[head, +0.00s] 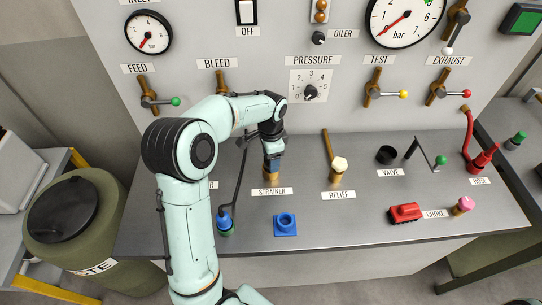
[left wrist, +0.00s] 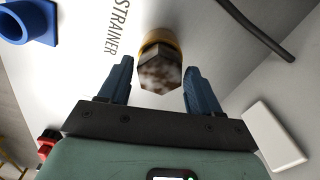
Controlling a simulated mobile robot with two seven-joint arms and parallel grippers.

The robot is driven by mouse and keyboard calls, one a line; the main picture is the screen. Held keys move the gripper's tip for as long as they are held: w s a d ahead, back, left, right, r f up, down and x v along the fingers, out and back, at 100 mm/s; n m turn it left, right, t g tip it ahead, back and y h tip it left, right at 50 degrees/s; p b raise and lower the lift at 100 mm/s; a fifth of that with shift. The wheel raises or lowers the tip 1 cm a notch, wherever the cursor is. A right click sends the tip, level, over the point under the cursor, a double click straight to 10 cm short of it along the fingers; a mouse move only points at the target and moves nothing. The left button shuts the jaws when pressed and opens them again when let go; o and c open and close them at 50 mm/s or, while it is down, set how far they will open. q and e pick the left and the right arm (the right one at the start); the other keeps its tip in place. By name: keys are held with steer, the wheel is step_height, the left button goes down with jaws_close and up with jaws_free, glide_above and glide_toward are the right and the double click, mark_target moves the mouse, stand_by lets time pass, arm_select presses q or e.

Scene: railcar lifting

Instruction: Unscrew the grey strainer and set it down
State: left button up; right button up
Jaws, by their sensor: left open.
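The grey strainer (left wrist: 160,72) is a hexagonal plug with rusty brown blotches in the left wrist view. It sits on a brass fitting (left wrist: 162,38), which in the head view (head: 271,175) stands upright behind the STRAINER label. My left gripper (left wrist: 160,66) is open, with one blue finger on each side of the strainer. Gaps show between the fingers and the hexagon. In the head view the left gripper (head: 273,163) points down over the fitting and hides the strainer. My right gripper is in neither view.
A blue holder with a round hole (head: 286,226) sits in front of the STRAINER label. The brass relief fitting (head: 338,172) with its pale cap stands to the right. A dark rod (left wrist: 258,30) lies near the strainer. Bare grey bench (head: 340,222) is free at front centre.

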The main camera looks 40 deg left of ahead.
arm_select(q)
steer(key=c, duration=0.8)
steer(key=shift+o, duration=0.2)
steer(key=n, duration=0.6)
steer(key=shift+r, duration=2.65)
